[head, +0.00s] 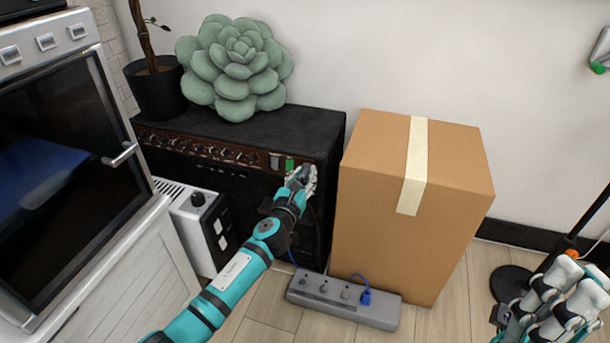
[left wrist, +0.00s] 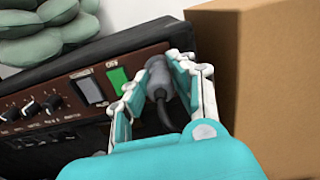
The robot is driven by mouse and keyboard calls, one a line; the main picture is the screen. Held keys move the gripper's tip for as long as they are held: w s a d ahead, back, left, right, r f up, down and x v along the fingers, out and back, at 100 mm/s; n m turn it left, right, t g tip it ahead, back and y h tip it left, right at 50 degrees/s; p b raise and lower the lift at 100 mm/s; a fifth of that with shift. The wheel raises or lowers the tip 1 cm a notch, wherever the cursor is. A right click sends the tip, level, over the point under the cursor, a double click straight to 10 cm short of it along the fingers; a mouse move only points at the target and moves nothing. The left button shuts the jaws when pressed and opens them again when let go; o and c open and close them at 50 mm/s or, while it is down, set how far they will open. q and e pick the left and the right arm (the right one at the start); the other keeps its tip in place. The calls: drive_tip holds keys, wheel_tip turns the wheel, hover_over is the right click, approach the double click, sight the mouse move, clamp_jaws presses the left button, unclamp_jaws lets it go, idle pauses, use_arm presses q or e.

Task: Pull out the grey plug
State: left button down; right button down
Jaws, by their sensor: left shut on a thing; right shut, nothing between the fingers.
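The grey plug (left wrist: 158,78) sits at the right end of the black amplifier's brown control panel, just right of a green switch. A dark cord leads down from it. My left gripper (left wrist: 160,92) is shut on the grey plug, with one finger on each side. In the head view my left gripper (head: 302,180) reaches the front of the amplifier (head: 300,128) and mostly covers the plug. Whether the plug is fully seated in the panel cannot be made out. My right gripper (head: 530,310) is low at the right edge, away from the amplifier, shut and empty.
A cardboard box (head: 400,220) stands close to the right of the amplifier. A grey power strip (head: 330,301) with a blue plug (head: 366,297) lies on the floor below. A succulent (head: 235,68) and a potted plant (head: 158,92) stand on the amplifier. A white heater (head: 202,225) is left.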

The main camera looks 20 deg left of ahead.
sight(302, 180)
use_arm(q)
drive_tip(key=shift+s, duration=0.1)
drive_tip(key=shift+s+a+p, duration=0.1)
drive_tip(key=shift+s+p, duration=0.8)
drive_tip(key=shift+s, duration=2)
drive_tip(key=shift+s, duration=0.1)
